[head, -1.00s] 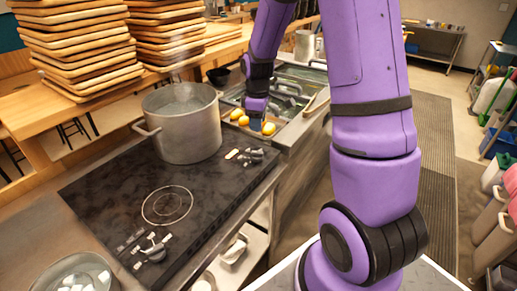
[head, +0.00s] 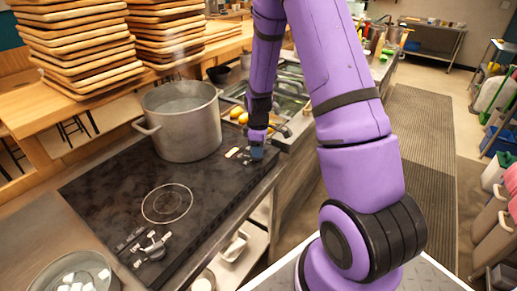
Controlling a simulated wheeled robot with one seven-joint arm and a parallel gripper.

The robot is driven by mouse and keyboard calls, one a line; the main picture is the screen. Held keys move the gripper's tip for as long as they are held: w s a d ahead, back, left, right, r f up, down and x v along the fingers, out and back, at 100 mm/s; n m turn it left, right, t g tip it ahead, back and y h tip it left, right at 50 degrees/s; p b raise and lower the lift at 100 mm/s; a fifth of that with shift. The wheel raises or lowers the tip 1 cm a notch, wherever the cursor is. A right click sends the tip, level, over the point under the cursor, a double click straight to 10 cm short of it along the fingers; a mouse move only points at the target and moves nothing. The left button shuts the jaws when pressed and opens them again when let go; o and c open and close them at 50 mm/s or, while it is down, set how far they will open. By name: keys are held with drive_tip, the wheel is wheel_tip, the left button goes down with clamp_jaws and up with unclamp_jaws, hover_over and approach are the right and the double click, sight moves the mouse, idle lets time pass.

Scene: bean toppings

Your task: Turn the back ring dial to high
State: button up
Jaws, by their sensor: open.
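The black cooktop (head: 115,190) has two dials along its right side. The far one, the back ring dial (head: 246,157), is beside the large pot and partly hidden by my gripper. My gripper (head: 257,153) points down at this dial, over or against it; I cannot tell whether it touches. It is open, and its fingertips are small and hard to make out. The dial's setting is too small to read. The near dial (head: 152,249) sits by the bare front ring (head: 167,203).
A large steaming metal pot (head: 185,135) stands on the back part of the cooktop, left of my gripper. Yellow items (head: 238,114) lie by the sink behind it. A metal bowl with white pieces (head: 72,275) is at the near left. Stacked wooden trays (head: 75,50) stand behind.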

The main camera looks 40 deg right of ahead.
drive_tip(key=shift+f, duration=0.2)
clamp_jaws()
